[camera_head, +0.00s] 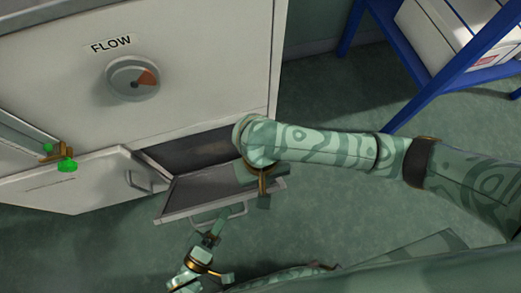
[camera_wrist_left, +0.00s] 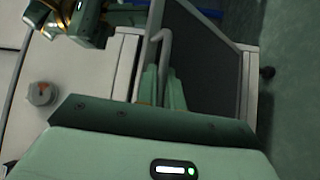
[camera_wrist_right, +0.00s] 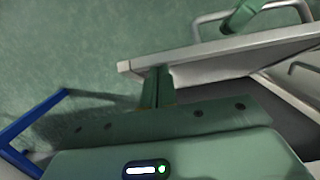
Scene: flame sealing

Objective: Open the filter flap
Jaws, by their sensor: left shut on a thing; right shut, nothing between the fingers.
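The filter flap (camera_head: 188,197) is a grey-framed panel low on the cabinet, standing open outward below a dark opening (camera_head: 190,152). Its bar handle (camera_head: 236,211) is on the outer edge and also shows in the left wrist view (camera_wrist_left: 165,42). My left gripper (camera_head: 213,236) is shut on this handle; its green fingers on the bar show in the right wrist view (camera_wrist_right: 241,17). My right gripper (camera_head: 264,196) is shut and empty at the flap's right side. In the right wrist view its fingers (camera_wrist_right: 156,90) are close to the flap's edge (camera_wrist_right: 200,58); contact is unclear.
The cabinet carries a FLOW dial (camera_head: 133,78). Left of the flap is another panel (camera_head: 75,185) with a handle (camera_head: 139,182). A bar with a green knob (camera_head: 67,164) juts in at left. A blue rack (camera_head: 440,80) holds white boxes at right. Floor between is clear.

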